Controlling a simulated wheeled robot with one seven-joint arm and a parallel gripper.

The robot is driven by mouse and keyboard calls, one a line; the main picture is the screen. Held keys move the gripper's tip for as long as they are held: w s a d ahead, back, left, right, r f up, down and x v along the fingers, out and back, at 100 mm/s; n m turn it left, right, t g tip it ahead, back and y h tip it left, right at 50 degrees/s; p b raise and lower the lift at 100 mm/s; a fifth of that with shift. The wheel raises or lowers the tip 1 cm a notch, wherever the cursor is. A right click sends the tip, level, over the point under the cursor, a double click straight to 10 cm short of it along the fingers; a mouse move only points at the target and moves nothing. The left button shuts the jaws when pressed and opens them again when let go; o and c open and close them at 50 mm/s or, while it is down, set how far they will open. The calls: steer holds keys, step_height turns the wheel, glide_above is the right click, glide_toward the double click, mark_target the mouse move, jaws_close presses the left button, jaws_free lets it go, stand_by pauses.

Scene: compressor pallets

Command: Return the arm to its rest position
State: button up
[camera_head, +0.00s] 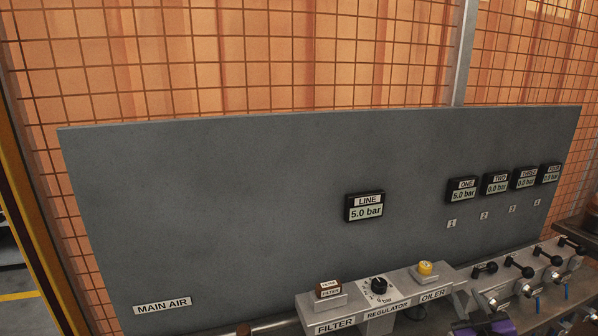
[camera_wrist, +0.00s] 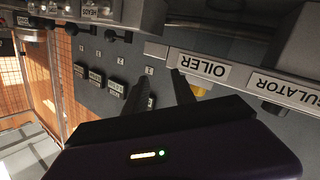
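My gripper (camera_wrist: 163,77) shows in the wrist view as a dark purple body with two dark fingers. The fingers stand apart with nothing seen between them, so it is open and empty. It is close to the OILER label (camera_wrist: 203,67), which appears upside down there. In the head view a purple part of my arm (camera_head: 487,327) shows at the bottom right edge, in front of the valve row and right of the oiler (camera_head: 425,269). The rest of my arm is out of view.
A grey panel (camera_head: 230,210) carries a LINE display (camera_head: 365,207) reading 5.0 bar and several smaller displays at right. Below are a filter (camera_head: 328,290), a regulator (camera_head: 378,286) and black valve handles (camera_head: 519,266). A wire mesh fence (camera_head: 300,60) stands behind.

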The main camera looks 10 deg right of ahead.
steer(key=s+a+y, duration=0.2)
steer(key=s+a, duration=0.6)
steer(key=s, duration=0.6)
steer(key=s+a+y, duration=0.2)
steer(key=s+a, duration=0.7)
steer(key=s, duration=0.6)
steer(key=s+a+f+y, duration=0.1)
steer(key=s+a+y, duration=0.1)
steer(key=s+a, duration=0.7)
steer(key=s, duration=0.6)
steer(key=shift+s+a+m+g, duration=0.15)
steer(key=shift+a+m+g, duration=0.15)
steer(key=shift+g, duration=0.1)
